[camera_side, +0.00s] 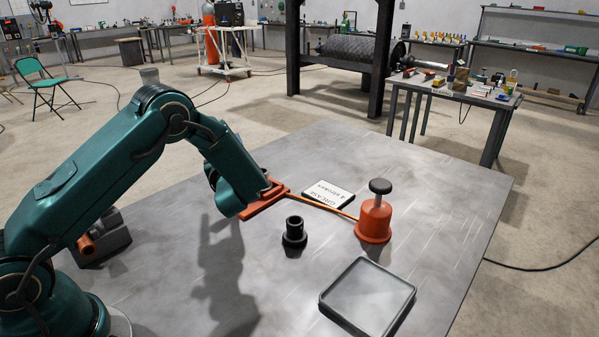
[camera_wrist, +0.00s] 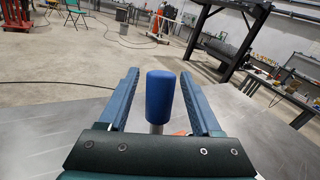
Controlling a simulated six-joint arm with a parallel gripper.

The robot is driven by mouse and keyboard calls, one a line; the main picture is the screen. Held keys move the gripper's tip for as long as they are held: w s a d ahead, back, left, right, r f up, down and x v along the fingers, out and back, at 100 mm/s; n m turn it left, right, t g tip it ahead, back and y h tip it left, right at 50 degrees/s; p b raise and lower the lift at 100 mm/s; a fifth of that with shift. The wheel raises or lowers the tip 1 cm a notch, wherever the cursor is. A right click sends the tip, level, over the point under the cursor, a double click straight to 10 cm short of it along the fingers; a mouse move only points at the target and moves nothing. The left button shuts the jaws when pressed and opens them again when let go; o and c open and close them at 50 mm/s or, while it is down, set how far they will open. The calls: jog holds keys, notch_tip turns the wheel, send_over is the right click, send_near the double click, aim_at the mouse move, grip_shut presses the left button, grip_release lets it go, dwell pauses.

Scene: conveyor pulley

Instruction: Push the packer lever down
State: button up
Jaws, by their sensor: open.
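The orange packer (camera_side: 374,221) stands on the bench right of centre in the side view, with a dark knob on a grey stem on top. A thin orange bar (camera_side: 325,206), apparently its lever, runs left from it to my gripper (camera_side: 268,197), which hides the bar's far end. In the wrist view a blue cylinder (camera_wrist: 160,95) on a grey stem shows between the two fingers of my gripper (camera_wrist: 161,76). The fingers are apart, with a visible gap on each side of it. I cannot tell whether my gripper touches the bar.
A white card (camera_side: 329,193) reading about grease and strokes lies behind the bar. A black flanged part (camera_side: 294,233) stands in front of it. A shallow tray (camera_side: 324,304) lies at the front right. The bench (camera_side: 455,200) is clear right of the packer.

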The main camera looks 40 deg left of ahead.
jog(key=shift+w+a, duration=0.35)
jog(key=shift+a, duration=0.3)
grip_shut()
dwell(1.0)
